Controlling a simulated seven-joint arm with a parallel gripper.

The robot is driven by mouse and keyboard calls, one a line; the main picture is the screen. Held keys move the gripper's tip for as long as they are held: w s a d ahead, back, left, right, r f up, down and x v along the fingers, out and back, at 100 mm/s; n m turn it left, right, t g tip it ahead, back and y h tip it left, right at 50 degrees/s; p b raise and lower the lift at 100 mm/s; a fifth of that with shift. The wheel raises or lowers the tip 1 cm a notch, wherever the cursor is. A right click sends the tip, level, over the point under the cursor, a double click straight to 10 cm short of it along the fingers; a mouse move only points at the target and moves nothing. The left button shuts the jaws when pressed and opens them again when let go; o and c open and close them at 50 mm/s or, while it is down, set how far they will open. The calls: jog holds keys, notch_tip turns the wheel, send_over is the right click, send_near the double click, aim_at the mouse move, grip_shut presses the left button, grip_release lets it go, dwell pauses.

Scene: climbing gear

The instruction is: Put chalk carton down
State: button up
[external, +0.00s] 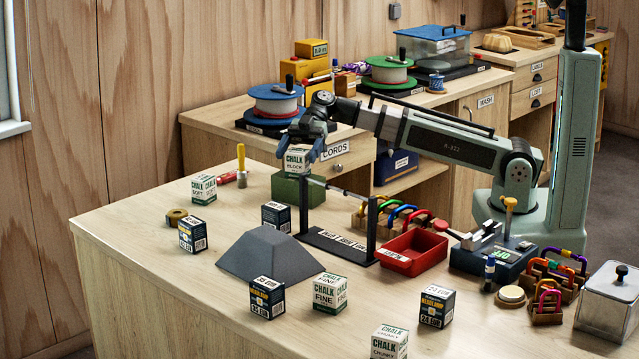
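A white and green chalk carton (296,162) marked "CHALK BLOCK" is upright at the back middle of the table. My gripper (303,148) reaches over it from above, with its blue fingers on either side of the carton. It appears shut on the carton, though the far finger is partly hidden. The carton is directly over a green block (291,191); I cannot tell whether it touches the block's top. Other chalk cartons stand on the table: "SOFT" (204,189) at the back left, "FINE" (329,293) and "CHUNKY" (389,343) at the front.
A grey wedge-sided block (268,255) and a black frame (341,240) stand in front of the green block. Several dark boxes (267,297) are scattered around. A red tray (411,251), carabiners (400,214) and a scale (492,252) are at the right. The left front table is clear.

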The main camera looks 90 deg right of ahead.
jog(key=shift+o, duration=0.2)
jog(key=shift+r, duration=0.1)
jog(key=shift+d+r, duration=0.1)
jog(key=shift+d, duration=0.05)
jog(key=v, duration=1.1)
jog(key=shift+s+d, duration=0.2)
jog(key=shift+r, duration=0.1)
